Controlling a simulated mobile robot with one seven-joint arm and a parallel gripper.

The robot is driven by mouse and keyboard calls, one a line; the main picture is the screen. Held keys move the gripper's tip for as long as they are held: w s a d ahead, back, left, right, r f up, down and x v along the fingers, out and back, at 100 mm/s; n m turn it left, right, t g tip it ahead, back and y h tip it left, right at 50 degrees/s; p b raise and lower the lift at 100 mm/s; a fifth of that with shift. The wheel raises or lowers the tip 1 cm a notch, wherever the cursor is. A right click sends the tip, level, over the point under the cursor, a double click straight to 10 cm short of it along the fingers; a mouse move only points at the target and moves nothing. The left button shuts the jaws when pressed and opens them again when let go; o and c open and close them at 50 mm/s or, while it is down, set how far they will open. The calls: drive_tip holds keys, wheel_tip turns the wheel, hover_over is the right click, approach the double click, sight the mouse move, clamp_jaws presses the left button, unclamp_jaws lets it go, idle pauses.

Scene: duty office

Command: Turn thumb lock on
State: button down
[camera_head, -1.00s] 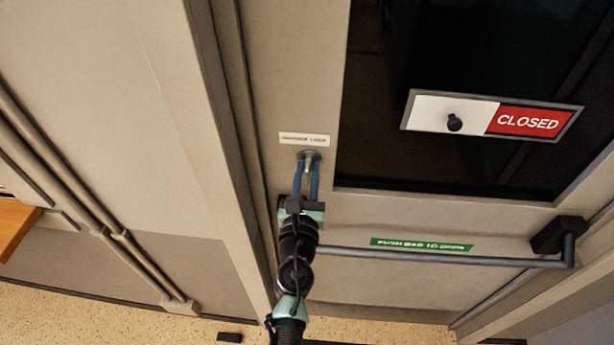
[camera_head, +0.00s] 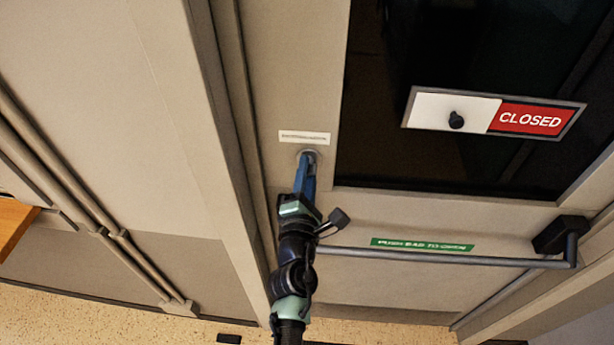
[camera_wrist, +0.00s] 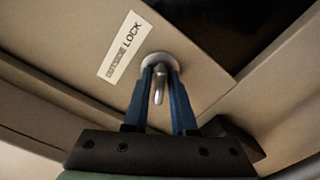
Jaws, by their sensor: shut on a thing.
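The thumb lock is a small metal turn piece on a round plate on the door's left stile; its plate (camera_head: 309,153) shows in the head view just above my fingertips. In the wrist view the thumb lock (camera_wrist: 160,84) sits between the two blue fingers of my gripper (camera_wrist: 161,80). My gripper (camera_head: 308,160) is shut on the turn piece and is rolled to one side in the head view. In the head view my fingers hide most of the turn piece.
A push bar (camera_head: 440,257) with a green label (camera_head: 421,244) crosses the door to the right of my gripper. A sliding sign (camera_head: 530,119) reading "CLOSED" with a black knob (camera_head: 456,120) is on the dark window. The door frame (camera_head: 225,150) stands close on the left.

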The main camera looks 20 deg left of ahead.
drive_tip(key=shift+m, duration=0.4)
drive_tip(key=m, duration=0.3)
drive_tip(key=shift+f, duration=0.1)
drive_tip(key=m, duration=0.3)
drive_tip(key=shift+b, duration=0.4)
drive_tip(key=c, duration=0.9)
unclamp_jaws()
drive_tip(key=p+v, duration=0.1)
drive_tip(key=v, duration=0.8)
